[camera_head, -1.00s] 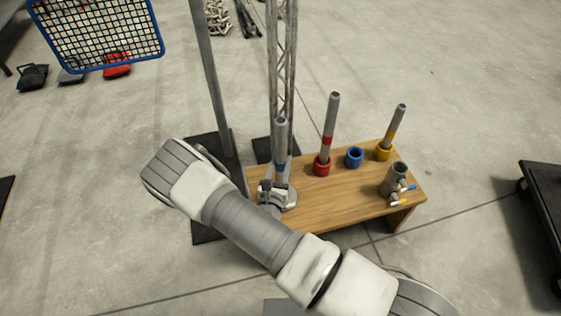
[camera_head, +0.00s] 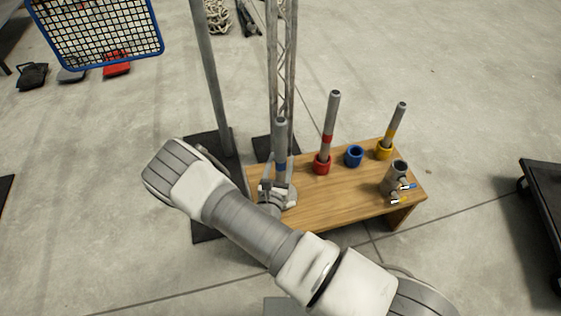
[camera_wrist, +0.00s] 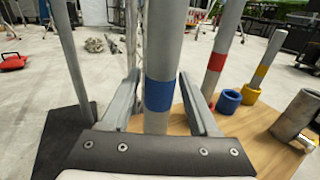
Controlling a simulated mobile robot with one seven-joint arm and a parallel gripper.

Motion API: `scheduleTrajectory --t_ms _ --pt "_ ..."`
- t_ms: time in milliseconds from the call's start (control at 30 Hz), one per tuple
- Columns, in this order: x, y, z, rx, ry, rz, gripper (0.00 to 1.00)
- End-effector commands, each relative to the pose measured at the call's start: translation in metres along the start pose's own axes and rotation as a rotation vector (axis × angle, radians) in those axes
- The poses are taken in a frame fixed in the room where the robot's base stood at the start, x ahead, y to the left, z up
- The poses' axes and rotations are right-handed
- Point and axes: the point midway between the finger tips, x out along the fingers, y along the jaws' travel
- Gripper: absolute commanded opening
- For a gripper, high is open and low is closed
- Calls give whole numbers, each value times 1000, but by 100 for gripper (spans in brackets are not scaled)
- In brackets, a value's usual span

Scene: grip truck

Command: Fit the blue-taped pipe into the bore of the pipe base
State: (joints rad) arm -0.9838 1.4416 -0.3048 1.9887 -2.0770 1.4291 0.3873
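The blue-taped pipe (camera_head: 281,133) is grey and stands upright at the left end of the wooden bench. It also fills the middle of the wrist view (camera_wrist: 160,50), its blue band between my fingers. My gripper (camera_head: 279,163) is open around the pipe, with a narrow gap on each side in the wrist view (camera_wrist: 160,82). A round light-grey piece, perhaps the pipe base (camera_head: 291,197), shows at the pipe's foot, partly behind my gripper. The pipe's lower end is hidden, so I cannot tell how it sits in a bore.
The wooden bench (camera_head: 335,205) also carries a red-taped pipe (camera_head: 331,115) in a red ring, an empty blue ring (camera_head: 354,157), a yellow-taped pipe (camera_head: 396,122) in a yellow ring, and a grey open cylinder (camera_head: 396,180). A post (camera_head: 208,80) and lattice tower (camera_head: 281,50) stand close behind.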

Motion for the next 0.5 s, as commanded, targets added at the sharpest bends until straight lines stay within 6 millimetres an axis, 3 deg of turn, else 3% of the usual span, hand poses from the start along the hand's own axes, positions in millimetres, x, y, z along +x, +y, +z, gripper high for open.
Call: scheduleTrajectory --t_ms 67,367,500 --pt "0 0 0 0 0 0 76" --pt "-1 0 -1 -1 3 0 76" --pt "-13 0 0 -2 5 0 76"
